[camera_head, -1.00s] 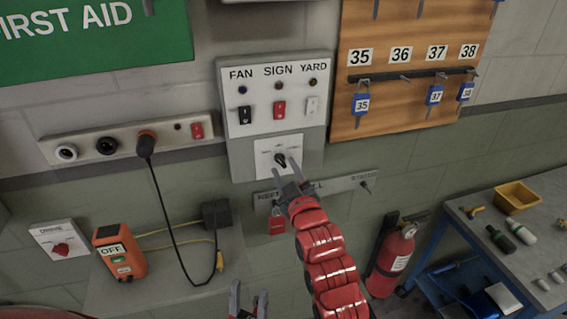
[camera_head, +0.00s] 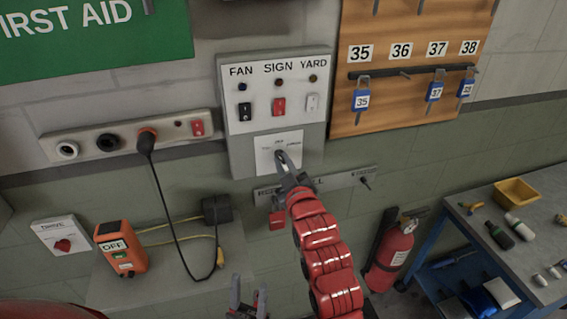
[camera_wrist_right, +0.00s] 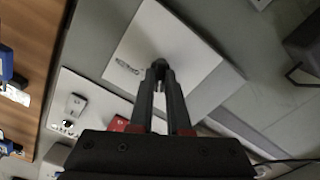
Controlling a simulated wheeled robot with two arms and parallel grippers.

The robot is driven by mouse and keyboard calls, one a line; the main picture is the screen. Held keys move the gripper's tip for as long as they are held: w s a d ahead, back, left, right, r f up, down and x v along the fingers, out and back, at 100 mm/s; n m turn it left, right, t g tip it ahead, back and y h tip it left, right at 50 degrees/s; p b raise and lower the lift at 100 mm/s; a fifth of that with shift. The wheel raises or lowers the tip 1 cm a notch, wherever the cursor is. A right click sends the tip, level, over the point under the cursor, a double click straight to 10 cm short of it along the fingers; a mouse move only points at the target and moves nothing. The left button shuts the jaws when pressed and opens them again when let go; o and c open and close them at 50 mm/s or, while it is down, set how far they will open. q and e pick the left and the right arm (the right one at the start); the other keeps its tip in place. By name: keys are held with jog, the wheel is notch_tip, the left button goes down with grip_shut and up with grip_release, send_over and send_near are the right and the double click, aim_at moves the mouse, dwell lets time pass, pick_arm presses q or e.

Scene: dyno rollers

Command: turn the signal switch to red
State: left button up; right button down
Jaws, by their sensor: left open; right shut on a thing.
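The signal switch is a small dark knob (camera_wrist_right: 159,66) on a white plate (camera_head: 264,163), low on the grey panel under the FAN, SIGN and YARD switches. The plate also shows in the right wrist view (camera_wrist_right: 190,82). Its lettering is too small to read. My right gripper (camera_head: 284,162) is shut on the knob, its fingers (camera_wrist_right: 160,84) reaching it from below. The fingers mostly hide the knob in the head view, so I cannot tell which way it points. My left gripper (camera_head: 249,298) is open and empty at the bottom edge, well below the panel.
A rail (camera_head: 330,186) with a red padlock (camera_head: 277,219) lies just below the panel. A plug and cable (camera_head: 148,140) hang left, above an orange box (camera_head: 121,247). A fire extinguisher (camera_head: 392,250) and a workbench (camera_head: 482,232) stand right.

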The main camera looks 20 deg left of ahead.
jog(key=n+b, duration=0.1)
jog(key=b, duration=0.1)
jog(key=n+b, duration=0.1)
jog(key=b, duration=0.2)
jog(key=shift+f+n, duration=0.25)
jog(key=shift+n, duration=0.15)
jog(key=shift+r+n, duration=0.2)
jog(key=shift+n, duration=0.4)
jog(key=c, duration=0.9)
grip_release()
